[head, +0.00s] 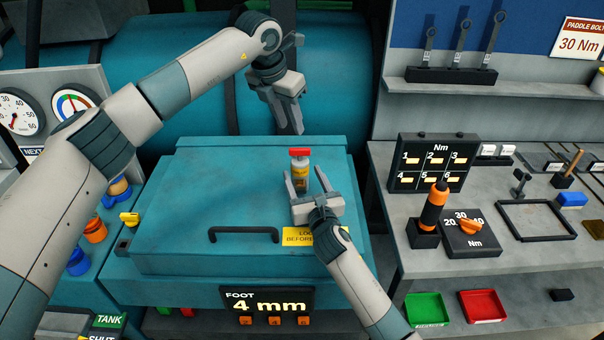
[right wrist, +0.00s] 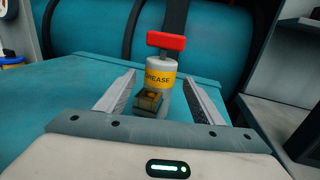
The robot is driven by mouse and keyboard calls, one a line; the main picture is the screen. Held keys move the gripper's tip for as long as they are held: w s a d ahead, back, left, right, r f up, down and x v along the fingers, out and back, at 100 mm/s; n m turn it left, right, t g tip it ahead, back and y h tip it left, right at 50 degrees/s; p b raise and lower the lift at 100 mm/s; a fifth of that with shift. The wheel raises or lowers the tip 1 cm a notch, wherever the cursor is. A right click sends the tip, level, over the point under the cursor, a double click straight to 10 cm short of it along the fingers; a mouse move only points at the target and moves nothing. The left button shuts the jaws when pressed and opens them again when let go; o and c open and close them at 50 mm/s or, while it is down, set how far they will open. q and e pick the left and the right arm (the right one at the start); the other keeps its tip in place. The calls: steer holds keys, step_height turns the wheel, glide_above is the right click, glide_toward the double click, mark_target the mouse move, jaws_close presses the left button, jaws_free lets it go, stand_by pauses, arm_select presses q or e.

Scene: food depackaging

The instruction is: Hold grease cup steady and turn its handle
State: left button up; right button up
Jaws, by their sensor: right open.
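The grease cup (head: 300,171) stands upright on the teal lid. It has a yellow band, a grey top and a red T-shaped handle (head: 300,152). In the right wrist view the yellow band (right wrist: 160,78) reads GREASE, above a brass-coloured base, and the red handle (right wrist: 166,41) lies crosswise on top. My right gripper (head: 306,179) is open, with one finger on each side of the cup and visible gaps in the right wrist view (right wrist: 158,92). My left gripper (head: 290,122) hangs above and behind the cup, apart from it, fingers pointing down; its opening is unclear.
A black bar handle (head: 244,233) and a yellow label (head: 298,238) are on the teal lid (head: 200,200). A grey bench (head: 400,240) at the right holds a torque display (head: 433,162) and an orange-handled tool (head: 434,207). Gauges stand at the left.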

steer(key=shift+x, duration=0.9)
steer(key=shift+c, duration=0.6)
